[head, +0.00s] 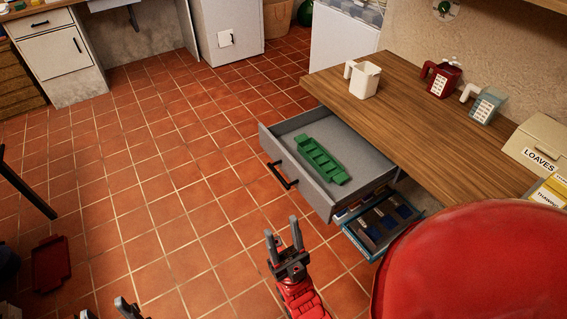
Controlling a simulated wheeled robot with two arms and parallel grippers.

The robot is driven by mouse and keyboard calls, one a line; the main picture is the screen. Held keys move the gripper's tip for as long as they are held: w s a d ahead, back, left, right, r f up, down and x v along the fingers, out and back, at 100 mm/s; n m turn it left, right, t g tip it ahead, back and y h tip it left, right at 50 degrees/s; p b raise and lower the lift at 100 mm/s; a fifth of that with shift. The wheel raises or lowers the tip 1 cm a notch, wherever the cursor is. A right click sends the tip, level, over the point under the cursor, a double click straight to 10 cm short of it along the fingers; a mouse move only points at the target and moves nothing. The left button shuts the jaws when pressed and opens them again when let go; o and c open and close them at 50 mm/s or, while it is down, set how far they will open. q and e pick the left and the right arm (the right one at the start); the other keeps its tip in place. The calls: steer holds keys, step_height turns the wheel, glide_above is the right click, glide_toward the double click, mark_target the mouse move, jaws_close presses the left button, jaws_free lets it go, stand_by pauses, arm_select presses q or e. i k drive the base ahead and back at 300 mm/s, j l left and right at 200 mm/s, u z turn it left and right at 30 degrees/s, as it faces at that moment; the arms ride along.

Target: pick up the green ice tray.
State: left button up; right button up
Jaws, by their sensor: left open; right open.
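The green ice tray (321,159) lies in the open grey drawer (348,147) under the wooden counter, angled, with its compartments facing up. My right gripper (283,236) is open and empty, in front of the drawer and below the tray in the picture, apart from both. My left gripper (108,308) is at the bottom edge, lower left, partly cut off. Its fingers are apart, and it is far from the tray.
The drawer has a black handle (280,175). Below it a blue-edged lower drawer (383,224) also sticks out. A large red rounded object (475,265) fills the lower right. The counter (420,115) holds a white mug (364,80). The tiled floor at left is mostly free.

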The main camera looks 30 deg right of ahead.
mark_target(328, 168)
steer(key=z, duration=1.2)
